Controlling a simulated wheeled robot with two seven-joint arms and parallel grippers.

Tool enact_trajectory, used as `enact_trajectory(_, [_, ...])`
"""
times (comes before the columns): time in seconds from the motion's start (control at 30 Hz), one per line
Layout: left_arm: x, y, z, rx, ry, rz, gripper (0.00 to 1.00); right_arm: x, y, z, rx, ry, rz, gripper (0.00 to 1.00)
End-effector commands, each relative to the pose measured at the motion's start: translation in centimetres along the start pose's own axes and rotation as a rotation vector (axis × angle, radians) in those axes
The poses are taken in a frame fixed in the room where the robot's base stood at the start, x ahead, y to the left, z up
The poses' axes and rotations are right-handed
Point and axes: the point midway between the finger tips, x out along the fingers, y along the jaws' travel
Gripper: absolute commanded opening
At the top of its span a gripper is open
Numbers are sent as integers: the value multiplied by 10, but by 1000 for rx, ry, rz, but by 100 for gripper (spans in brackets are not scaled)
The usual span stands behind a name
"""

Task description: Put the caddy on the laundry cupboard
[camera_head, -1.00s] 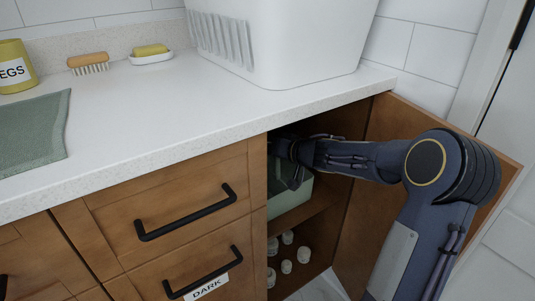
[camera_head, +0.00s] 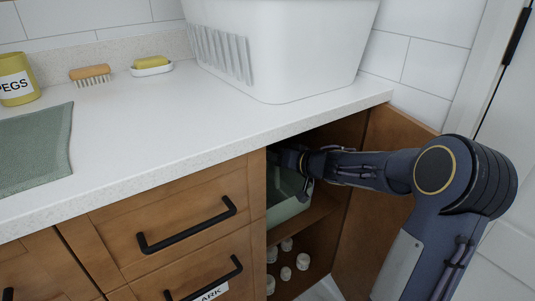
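A pale green open box, likely the caddy (camera_head: 287,211), sits on the upper shelf inside the open cupboard (camera_head: 337,190) below the counter. Its left part is hidden by the drawer front. My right arm reaches into the cupboard from the right. My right gripper (camera_head: 303,186) is at the upper edge of the green box. It is dark and partly hidden in shadow, so I cannot tell whether its fingers are open or shut on the box. My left gripper is not in view.
A white basket (camera_head: 290,55) stands on the counter (camera_head: 140,125) above the cupboard. A brush (camera_head: 90,73), a soap dish (camera_head: 151,70), a yellow pegs tin (camera_head: 16,82) and a green cloth (camera_head: 35,148) lie left. The open door (camera_head: 375,230) is beside my arm. Several small whitish items (camera_head: 286,273) are on the lower shelf.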

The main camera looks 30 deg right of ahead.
Motion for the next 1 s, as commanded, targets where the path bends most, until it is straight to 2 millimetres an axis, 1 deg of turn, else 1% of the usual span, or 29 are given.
enact_trajectory(0.03, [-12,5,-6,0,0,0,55,-16,-3,-6,1,1,5,36])
enact_trajectory(0.1, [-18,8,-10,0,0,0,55,-31,-3,-6,3,1,5,36])
enact_trajectory(0.3, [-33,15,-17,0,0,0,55,-68,-2,-4,2,1,3,36])
enact_trajectory(0.4, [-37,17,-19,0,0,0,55,-79,-2,-3,1,1,2,36])
enact_trajectory(0.5, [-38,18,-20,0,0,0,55,-85,0,-2,1,1,2,36])
enact_trajectory(0.67, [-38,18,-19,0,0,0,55,-87,-2,-2,-6,9,9,36])
enact_trajectory(0.77, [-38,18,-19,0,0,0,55,-92,-10,-17,-50,69,77,36])
enact_trajectory(0.8, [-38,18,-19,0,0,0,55,-97,-15,-25,-75,104,130,36])
enact_trajectory(0.87, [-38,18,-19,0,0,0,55,-110,-24,-35,-110,154,236,36])
enact_trajectory(0.9, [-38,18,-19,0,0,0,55,-122,-29,-36,-124,170,316,36])
enact_trajectory(0.97, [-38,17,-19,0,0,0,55,-144,-38,-26,-125,154,432,36])
enact_trajectory(1.0, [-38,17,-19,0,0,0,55,-159,-44,-9,-113,110,494,36])
